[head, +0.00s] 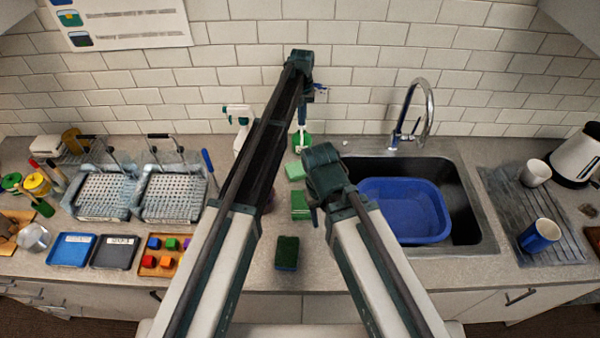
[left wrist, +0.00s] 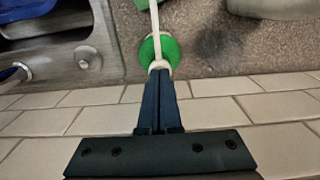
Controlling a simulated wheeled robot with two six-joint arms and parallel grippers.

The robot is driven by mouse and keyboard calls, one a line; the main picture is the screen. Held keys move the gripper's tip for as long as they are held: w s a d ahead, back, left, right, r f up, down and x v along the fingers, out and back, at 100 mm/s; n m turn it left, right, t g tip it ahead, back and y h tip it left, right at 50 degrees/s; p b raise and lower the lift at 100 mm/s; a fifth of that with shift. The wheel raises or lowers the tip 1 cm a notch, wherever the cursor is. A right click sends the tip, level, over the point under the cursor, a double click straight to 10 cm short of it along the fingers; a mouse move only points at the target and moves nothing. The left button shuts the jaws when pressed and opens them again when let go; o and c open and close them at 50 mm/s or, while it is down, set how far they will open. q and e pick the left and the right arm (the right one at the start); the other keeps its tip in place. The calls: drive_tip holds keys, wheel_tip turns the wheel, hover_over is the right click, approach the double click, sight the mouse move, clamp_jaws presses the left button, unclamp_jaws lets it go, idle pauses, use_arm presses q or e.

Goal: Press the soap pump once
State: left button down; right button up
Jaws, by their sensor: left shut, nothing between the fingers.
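The soap pump (head: 302,140) is a green bottle with a white pump head, standing on the counter near the back wall, left of the sink. In the left wrist view its green body (left wrist: 170,50) and long white spout show by my fingers. My left gripper (head: 302,117) is shut and empty, pointing down over the pump. Its fingertips (left wrist: 160,73) overlap the white pump head in the wrist view; I cannot tell whether they touch it. My right gripper (head: 317,214) is by the sink's left edge, mostly hidden by its own wrist; its fingers are unclear.
Green sponges (head: 286,252) lie on the counter in front of the pump. A spray bottle (head: 241,122) stands to its left. The sink (head: 470,222) with a blue basin (head: 405,212) and a tap (head: 420,110) is to the right. Dish racks (head: 172,197) stand left.

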use_arm(q)
drive_tip(key=shift+f, duration=0.25)
drive_tip(key=shift+r, duration=0.2)
drive_tip(key=shift+r+p, duration=1.3)
drive_tip(key=shift+p, duration=0.15)
wheel_tip(320, 180, up, 6)
drive_tip(key=p, duration=0.6)
